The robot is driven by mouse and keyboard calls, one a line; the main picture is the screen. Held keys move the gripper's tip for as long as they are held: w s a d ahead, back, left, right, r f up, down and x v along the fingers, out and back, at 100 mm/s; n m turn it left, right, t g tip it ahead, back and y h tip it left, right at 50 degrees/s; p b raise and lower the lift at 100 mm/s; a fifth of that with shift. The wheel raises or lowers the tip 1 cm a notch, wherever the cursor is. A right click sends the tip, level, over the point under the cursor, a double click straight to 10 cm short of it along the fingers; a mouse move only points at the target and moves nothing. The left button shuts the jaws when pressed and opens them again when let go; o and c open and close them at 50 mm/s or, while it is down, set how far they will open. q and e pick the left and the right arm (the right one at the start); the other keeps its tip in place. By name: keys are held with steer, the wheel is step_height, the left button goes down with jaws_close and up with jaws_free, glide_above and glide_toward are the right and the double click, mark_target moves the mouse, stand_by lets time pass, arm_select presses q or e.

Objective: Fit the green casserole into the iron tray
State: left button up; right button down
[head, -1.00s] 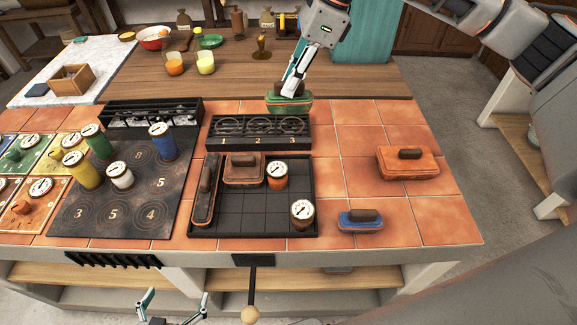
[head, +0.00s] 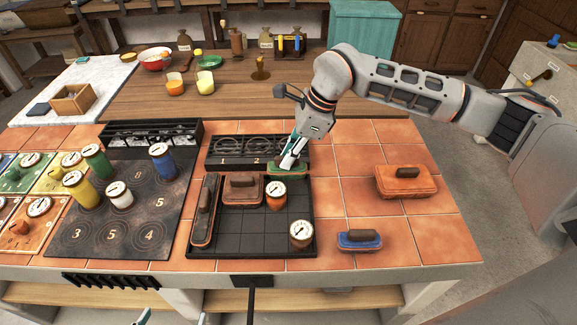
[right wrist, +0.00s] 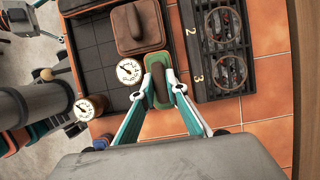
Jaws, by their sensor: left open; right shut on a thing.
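My right gripper (head: 291,160) is shut on the brown handle of the green casserole (head: 275,170). The casserole is held at the back right of the black iron tray (head: 238,228), between the tray and the numbered burner strip. In the right wrist view the casserole (right wrist: 155,60) lies between the fingers, beside a dial-topped jar; I cannot tell its height. The tray holds a long dark brown casserole (head: 204,212), a brown square casserole (head: 242,189) and two dial-topped jars (head: 276,197), (head: 301,236). My left gripper (head: 168,319) is open at the bottom edge, mostly cut off.
The burner strip (head: 225,152) stands behind the tray. An orange casserole (head: 406,183) and a small blue casserole (head: 359,241) sit on the tiles to the right. A dark numbered board (head: 95,240) with several jars is at the left. The tray's middle and front are bare.

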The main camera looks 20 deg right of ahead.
steer(key=shift+f, duration=2)
steer(key=shift+f, duration=0.15)
steer(key=c, duration=2.3)
jaws_free()
steer(key=v, duration=1.2)
steer(key=shift+r+b, duration=0.25)
steer(key=shift+b, duration=0.1)
